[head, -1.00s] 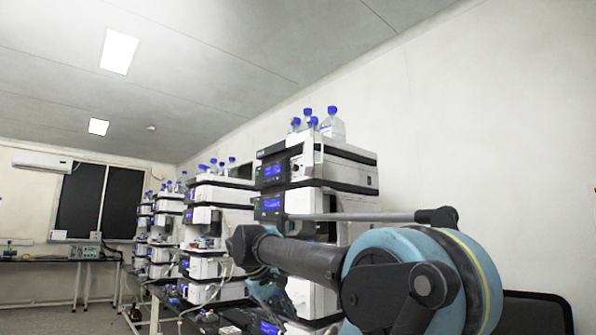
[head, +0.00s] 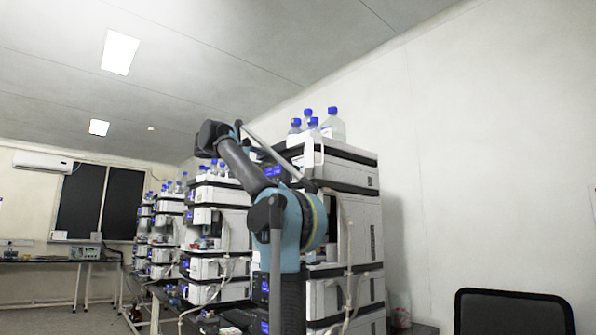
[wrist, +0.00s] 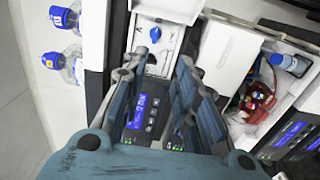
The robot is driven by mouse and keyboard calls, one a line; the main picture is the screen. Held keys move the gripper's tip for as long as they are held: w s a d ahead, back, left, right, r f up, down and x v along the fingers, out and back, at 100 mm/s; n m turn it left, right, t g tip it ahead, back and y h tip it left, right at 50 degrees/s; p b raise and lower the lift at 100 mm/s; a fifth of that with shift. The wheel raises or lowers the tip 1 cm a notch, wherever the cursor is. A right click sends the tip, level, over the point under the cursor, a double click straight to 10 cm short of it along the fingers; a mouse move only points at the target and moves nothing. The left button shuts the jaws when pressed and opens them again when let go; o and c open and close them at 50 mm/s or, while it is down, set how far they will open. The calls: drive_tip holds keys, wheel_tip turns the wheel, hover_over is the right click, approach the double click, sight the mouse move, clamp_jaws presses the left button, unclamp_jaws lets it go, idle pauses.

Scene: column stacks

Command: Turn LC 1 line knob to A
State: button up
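In the wrist view my gripper (wrist: 157,66) is open, its two ribbed fingers apart with nothing between the tips. A small blue knob (wrist: 155,34) sits on a white recessed panel just beyond the fingertips, apart from them. I cannot read any line label on it. Below it, a dark panel with a lit blue display (wrist: 139,110) shows between the fingers. In the head view the nearest column stack (head: 345,160) stands behind my raised arm, which hides part of its front. I cannot make out the gripper itself there.
Blue-capped bottles (wrist: 62,17) stand at the left in the wrist view, and on top of the stack in the head view (head: 333,125). A red tray (wrist: 258,103) with small vials is at the right. More stacks (head: 218,235) stand behind. A dark chair (head: 513,312) is at right.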

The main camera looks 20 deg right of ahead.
approach(302, 166)
drive_tip(key=x, duration=0.8)
drive_tip(key=shift+d, duration=0.3)
drive_tip(key=shift+f, duration=0.1)
clamp_jaws()
